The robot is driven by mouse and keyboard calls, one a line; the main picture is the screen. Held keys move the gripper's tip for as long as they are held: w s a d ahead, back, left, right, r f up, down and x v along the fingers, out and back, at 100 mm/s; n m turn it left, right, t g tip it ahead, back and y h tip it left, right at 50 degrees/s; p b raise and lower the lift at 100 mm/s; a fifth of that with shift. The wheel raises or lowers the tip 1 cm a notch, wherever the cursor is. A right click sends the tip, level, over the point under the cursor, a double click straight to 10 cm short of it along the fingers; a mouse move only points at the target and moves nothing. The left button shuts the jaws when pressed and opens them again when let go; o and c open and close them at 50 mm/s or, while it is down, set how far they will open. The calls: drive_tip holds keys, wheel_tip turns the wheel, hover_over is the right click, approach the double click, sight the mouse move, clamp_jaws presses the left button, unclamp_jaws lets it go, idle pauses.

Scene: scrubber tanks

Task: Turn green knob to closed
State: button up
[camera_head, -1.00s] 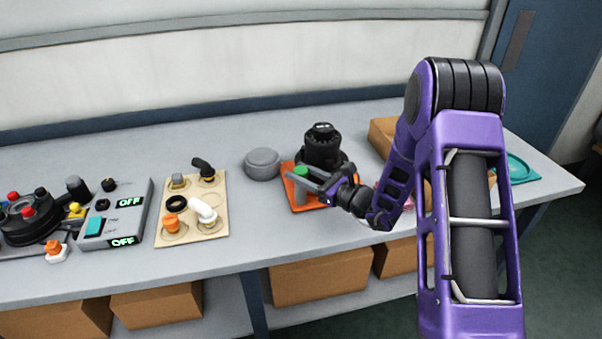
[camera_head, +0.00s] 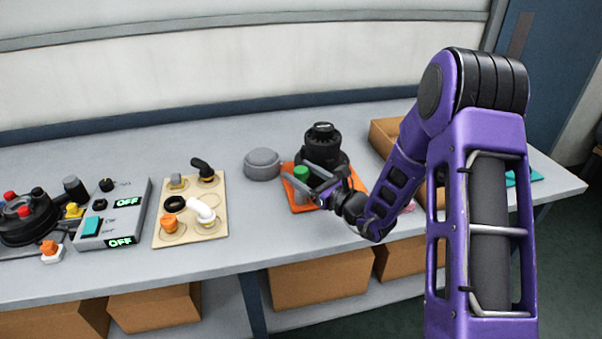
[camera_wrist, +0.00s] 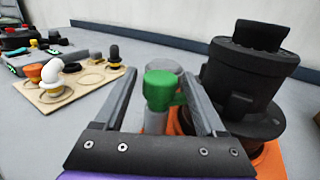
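The green knob (camera_head: 301,172) sits on top of a short grey post on an orange base plate (camera_head: 296,206), in front of a black round unit (camera_head: 322,148). In the wrist view the green knob (camera_wrist: 159,86) has a short green arm pointing right. My gripper (camera_head: 297,172) is open, with one finger on each side of the knob. In the wrist view my gripper (camera_wrist: 162,72) shows a gap between the knob and each finger; I see no contact. The lower part of the post is partly hidden by the gripper.
The black unit (camera_wrist: 246,82) stands close to my right finger in the wrist view. A grey round cap (camera_head: 262,164) lies left of the orange plate. A beige board with fittings (camera_head: 216,232) and a grey switch box (camera_head: 140,204) are further left. A cardboard box (camera_head: 384,134) stands behind my arm.

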drive_tip(key=shift+s+d, duration=0.1)
drive_tip(key=v, duration=1.7)
drive_tip(key=shift+s, duration=0.1)
